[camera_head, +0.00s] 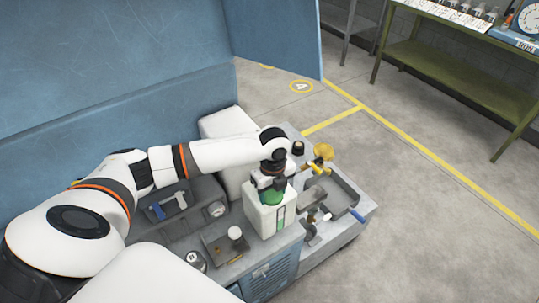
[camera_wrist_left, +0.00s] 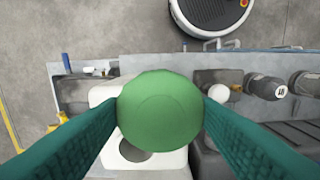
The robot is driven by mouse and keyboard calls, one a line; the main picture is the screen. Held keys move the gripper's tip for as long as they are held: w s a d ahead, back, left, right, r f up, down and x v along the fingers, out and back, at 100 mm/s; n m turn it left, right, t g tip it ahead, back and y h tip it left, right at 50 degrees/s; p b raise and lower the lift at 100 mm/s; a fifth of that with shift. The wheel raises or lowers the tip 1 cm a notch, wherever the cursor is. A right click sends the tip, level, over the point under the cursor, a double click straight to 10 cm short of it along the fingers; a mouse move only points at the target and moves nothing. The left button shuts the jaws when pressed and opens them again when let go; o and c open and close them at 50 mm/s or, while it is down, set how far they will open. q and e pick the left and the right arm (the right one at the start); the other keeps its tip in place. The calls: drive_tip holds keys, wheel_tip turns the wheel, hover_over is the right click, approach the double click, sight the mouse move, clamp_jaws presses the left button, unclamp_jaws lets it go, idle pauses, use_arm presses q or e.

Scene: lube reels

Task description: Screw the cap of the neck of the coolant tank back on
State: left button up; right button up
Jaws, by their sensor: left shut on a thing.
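The coolant tank (camera_head: 262,222) is a white block-shaped container with a green level strip on its front, standing upright on the grey bench. My left gripper (camera_head: 271,184) is above its top and shut on the green cap (camera_head: 272,195). In the left wrist view the round green cap (camera_wrist_left: 160,110) sits between both fingers, over the white tank (camera_wrist_left: 110,97). A dark round spot (camera_wrist_left: 135,151) shows on the white top beside the cap. The neck is not clearly seen, and I cannot tell whether the cap touches it. My right gripper is not in view.
A tray with a blue-handled tool (camera_head: 165,207), a round gauge (camera_head: 216,209) and a white-topped item (camera_head: 235,232) lie left of the tank. A yellow object (camera_head: 323,152) and a grey tray (camera_head: 345,200) are at right. A blue wall (camera_head: 120,70) stands behind.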

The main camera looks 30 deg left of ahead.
use_arm(q)
drive_tip(key=w+a+r+m+p, duration=0.2)
drive_tip(key=w+a+r+m, duration=0.2)
drive_tip(key=m, duration=0.3)
drive_tip(key=shift+w+a+r+m, duration=0.15)
drive_tip(key=shift+w+r+m, duration=0.2)
drive_tip(key=shift+r, duration=0.2)
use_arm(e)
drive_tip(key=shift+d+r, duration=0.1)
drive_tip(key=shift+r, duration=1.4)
use_arm(q)
drive_tip(key=shift+r+p, duration=0.1)
drive_tip(key=shift+p, duration=0.3)
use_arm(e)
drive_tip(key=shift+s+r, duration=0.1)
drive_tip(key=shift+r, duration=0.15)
use_arm(q)
drive_tip(key=shift+f+b, duration=1.3)
drive_tip(key=shift+f, duration=1.7)
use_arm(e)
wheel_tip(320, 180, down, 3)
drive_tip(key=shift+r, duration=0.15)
use_arm(q)
drive_tip(key=shift+p, duration=0.4)
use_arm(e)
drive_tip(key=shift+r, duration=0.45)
